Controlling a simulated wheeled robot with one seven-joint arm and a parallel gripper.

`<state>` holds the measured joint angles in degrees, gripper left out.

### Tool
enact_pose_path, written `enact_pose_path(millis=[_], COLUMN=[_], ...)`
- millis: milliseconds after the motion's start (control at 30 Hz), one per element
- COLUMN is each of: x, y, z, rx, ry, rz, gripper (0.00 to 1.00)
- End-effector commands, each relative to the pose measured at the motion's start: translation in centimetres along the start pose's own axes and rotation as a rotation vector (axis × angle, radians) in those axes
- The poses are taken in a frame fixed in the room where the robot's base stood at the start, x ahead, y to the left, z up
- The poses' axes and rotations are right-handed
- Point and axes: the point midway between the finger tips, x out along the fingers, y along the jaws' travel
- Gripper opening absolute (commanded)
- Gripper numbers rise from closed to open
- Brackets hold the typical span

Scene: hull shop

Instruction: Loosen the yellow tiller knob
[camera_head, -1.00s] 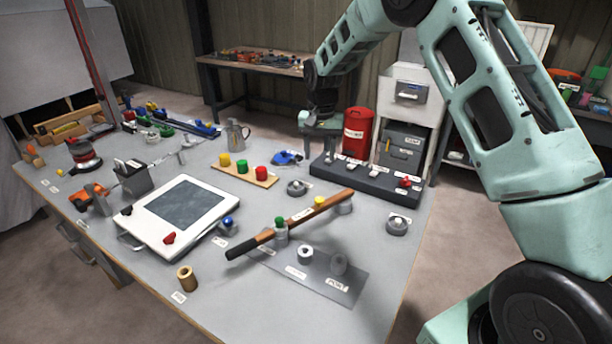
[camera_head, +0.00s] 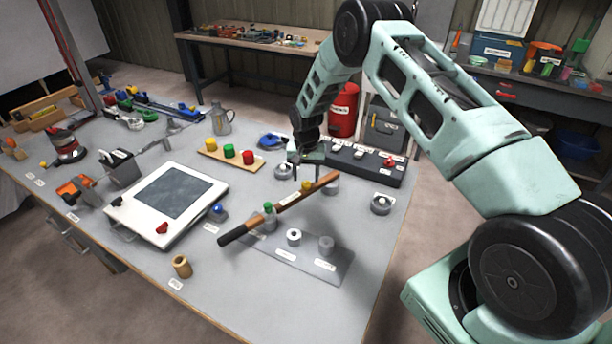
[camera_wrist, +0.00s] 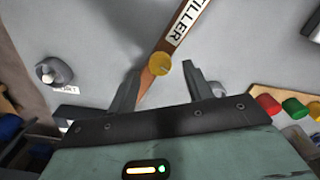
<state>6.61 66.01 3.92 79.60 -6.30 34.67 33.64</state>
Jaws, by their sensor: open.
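The yellow tiller knob (camera_head: 307,186) sits on top of the wooden tiller (camera_head: 290,200), near its right end. A green knob (camera_head: 268,208) sits further left along the tiller, towards its black grip. My gripper (camera_head: 305,178) is over the right part of the tiller, pointing down. In the wrist view, the fingers of my gripper (camera_wrist: 160,92) are spread apart and empty. The yellow knob (camera_wrist: 159,64) shows there just beyond the fingertips, roughly centred between them. The tiller's label (camera_wrist: 185,22) reads "TILLER".
A grey plate (camera_head: 320,268) with round posts lies in front of the tiller. A white-framed panel (camera_head: 167,203) lies to the left. A board with yellow, green and red knobs (camera_head: 229,150) and a dark switch block (camera_head: 360,168) stand behind. The table front right is clear.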

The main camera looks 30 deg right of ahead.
Motion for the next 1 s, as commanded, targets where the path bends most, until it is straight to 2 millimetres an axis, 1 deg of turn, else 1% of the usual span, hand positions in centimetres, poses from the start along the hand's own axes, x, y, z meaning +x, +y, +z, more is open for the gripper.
enact_pose_path(millis=[100,233,367,567,667,700,733,1000], x=[1.3,2.2,2.6,2.6,2.6,2.6,2.6,2.6], y=[0.0,0.0,0.0,0.0,0.0,0.0,0.0,0.0], z=[0.0,-0.1,0.0,-0.1,-0.1,-0.1,-0.1,-0.1], rx=[0.0,0.0,0.0,0.0,0.0,0.0,0.0,-0.014], ry=[0.0,0.001,0.001,0.001,0.001,0.001,0.001,0.001], rz=[0.0,0.0,0.0,0.0,0.0,0.0,0.0,-0.001], gripper=[0.5,0.5,0.5,0.5,0.25,0.14,0.06,0.06])
